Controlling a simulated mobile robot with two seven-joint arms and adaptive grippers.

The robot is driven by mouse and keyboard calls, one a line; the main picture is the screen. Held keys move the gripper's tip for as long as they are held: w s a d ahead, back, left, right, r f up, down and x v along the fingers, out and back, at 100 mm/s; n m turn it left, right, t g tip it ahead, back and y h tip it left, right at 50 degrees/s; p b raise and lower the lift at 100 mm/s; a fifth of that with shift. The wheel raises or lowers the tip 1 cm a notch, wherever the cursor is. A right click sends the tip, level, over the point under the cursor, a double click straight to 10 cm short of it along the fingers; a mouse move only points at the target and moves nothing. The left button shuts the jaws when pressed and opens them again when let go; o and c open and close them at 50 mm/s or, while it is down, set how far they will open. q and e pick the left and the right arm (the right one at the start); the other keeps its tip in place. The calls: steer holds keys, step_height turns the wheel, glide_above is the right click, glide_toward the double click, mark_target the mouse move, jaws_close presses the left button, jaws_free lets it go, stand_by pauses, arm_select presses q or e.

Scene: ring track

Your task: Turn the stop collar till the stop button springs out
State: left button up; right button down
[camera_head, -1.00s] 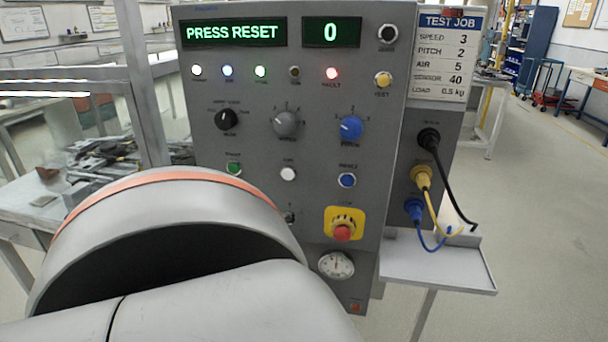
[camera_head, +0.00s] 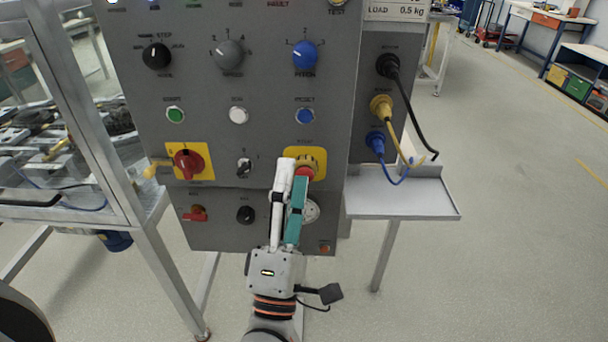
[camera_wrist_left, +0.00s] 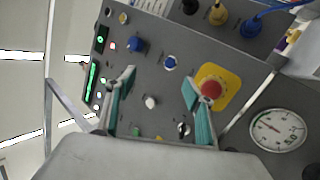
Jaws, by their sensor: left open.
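The stop button (camera_head: 307,174) is a red knob on the yellow plate (camera_head: 318,155) low on the grey panel. In the head view the fingers partly cover it and the collar around it. In the left wrist view the red button (camera_wrist_left: 211,90) shows on its yellow plate (camera_wrist_left: 231,84), beside the right-hand finger and outside the gap between the fingers. My left gripper (camera_head: 292,172) is in front of the panel at the stop button, open, with nothing between its fingers. I cannot tell whether a finger touches the button. My right gripper is not in view.
A red rotary switch (camera_head: 188,162) on a yellow plate is to the left. The blue reset button (camera_head: 305,116) is above the stop. A gauge (camera_wrist_left: 278,130) is beside it. Cables (camera_head: 409,110) hang at the right above a small shelf (camera_head: 400,196).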

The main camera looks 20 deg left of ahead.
mark_target(305, 173)
arm_select(q)
steer(key=w+f+n+g, duration=0.1)
steer(key=w+n+g, duration=0.1)
steer(key=w+n, duration=0.1)
steer(key=w+a+f+n+g+b, duration=0.1)
steer(key=w+f+n+g, duration=0.1)
steer(key=n, duration=0.4)
steer(key=w+f+n+g+y+b, duration=0.1)
steer(key=w+f+n+g, duration=0.1)
steer(key=w+n, duration=0.3)
steer(key=shift+w+a+f+g, duration=0.15)
steer(key=shift+f+g, duration=0.1)
steer(key=shift+g, duration=0.25)
steer(key=c, duration=1.1)
